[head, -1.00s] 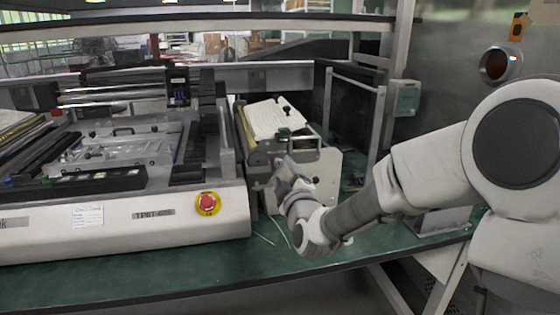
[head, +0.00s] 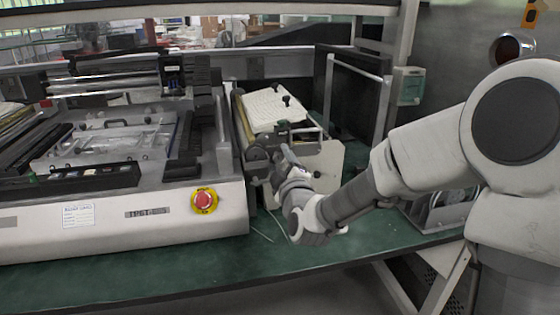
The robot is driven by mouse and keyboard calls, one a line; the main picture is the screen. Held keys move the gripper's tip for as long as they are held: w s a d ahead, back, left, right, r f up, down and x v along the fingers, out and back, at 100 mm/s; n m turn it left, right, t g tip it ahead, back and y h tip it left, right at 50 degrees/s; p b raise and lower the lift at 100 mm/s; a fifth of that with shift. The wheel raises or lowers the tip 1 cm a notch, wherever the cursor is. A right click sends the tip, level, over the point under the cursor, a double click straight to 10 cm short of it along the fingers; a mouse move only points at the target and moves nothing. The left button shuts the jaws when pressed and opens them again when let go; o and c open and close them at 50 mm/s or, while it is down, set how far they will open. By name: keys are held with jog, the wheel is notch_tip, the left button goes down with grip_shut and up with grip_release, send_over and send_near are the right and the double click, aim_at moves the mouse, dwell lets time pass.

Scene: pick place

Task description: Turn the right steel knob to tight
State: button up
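The right steel knob cannot be made out for certain. A small machine (head: 328,165) with a pale side plate and a white sheet on top (head: 270,108) stands on the green bench. Small dark knobs (head: 286,100) show on its top, and round grey parts (head: 256,153) show on its front. My gripper (head: 287,152) is at the front of this machine, pointing up and left toward it. The fingers are small and partly merged with the machine behind them, so their opening and any contact are unclear.
A large grey machine (head: 120,215) with a red emergency button (head: 204,201) fills the left. A metal frame (head: 357,78) and a small grey-green box (head: 409,86) stand behind at right. The green bench (head: 220,262) is clear along its front edge.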

grip_shut()
jog(key=shift+f, duration=0.1)
jog(key=shift+m+b, duration=0.3)
jog(key=shift+b, duration=0.25)
jog(key=shift+m+b, duration=0.4)
jog(key=shift+m, duration=0.1)
jog(key=shift+o, duration=0.4)
grip_release()
